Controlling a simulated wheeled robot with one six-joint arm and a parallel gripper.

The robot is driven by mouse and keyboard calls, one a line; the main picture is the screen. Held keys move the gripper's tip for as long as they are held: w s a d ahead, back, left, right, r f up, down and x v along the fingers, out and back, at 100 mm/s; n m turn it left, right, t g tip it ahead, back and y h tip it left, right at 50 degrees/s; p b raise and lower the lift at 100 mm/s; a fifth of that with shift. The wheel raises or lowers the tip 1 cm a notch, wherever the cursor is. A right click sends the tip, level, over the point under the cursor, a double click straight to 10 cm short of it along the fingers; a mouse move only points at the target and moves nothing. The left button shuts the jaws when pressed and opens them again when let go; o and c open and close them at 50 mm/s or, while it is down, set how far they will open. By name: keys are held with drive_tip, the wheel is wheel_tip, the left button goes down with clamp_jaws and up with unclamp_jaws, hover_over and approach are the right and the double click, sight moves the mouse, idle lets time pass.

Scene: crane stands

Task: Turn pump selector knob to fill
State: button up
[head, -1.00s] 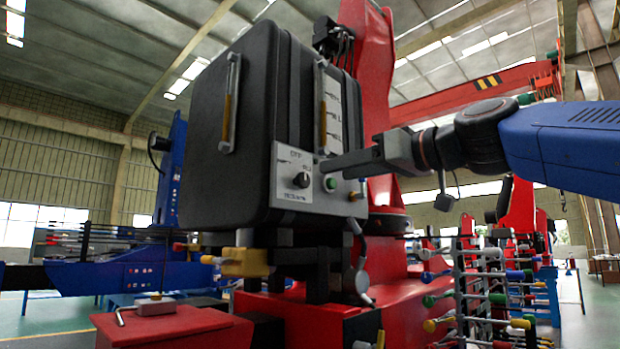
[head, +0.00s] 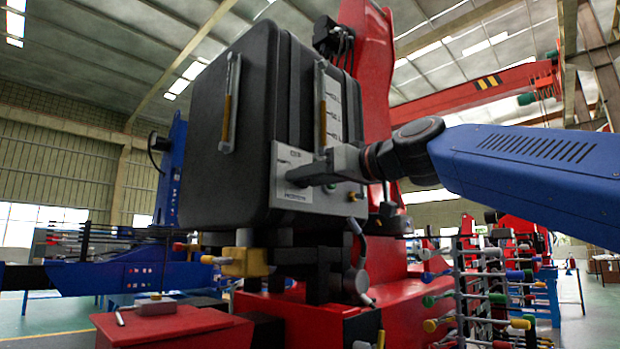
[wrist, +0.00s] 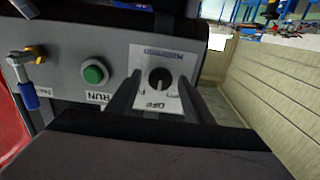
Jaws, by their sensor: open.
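The selector knob (wrist: 161,80) is a round black knob on a pale label plate (wrist: 145,59). A pale mark on it appears to point toward the OFF lettering, which is at the bottom of the plate in the wrist view. Other lettering on the plate is too small or hidden to read. My gripper (wrist: 160,86) is open, with one finger on each side of the knob; I cannot tell whether they touch it. In the head view my gripper (head: 294,177) reaches the plate (head: 288,158) on the black tank's front and hides the knob.
A green button (wrist: 93,74) marked RUN is beside the plate. A brass-and-blue fitting (wrist: 35,56) is further left. The black tank (head: 245,110) has two sight tubes. A rack with coloured handles (head: 470,295) stands lower right. The wrist view shows open space right of the panel.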

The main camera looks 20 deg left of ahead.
drive_tip(key=c, duration=1)
drive_tip(key=shift+m, duration=0.3)
drive_tip(key=shift+w+m, duration=0.1)
drive_tip(key=shift+m, duration=4)
drive_tip(key=o, duration=1)
drive_tip(key=shift+d, duration=0.1)
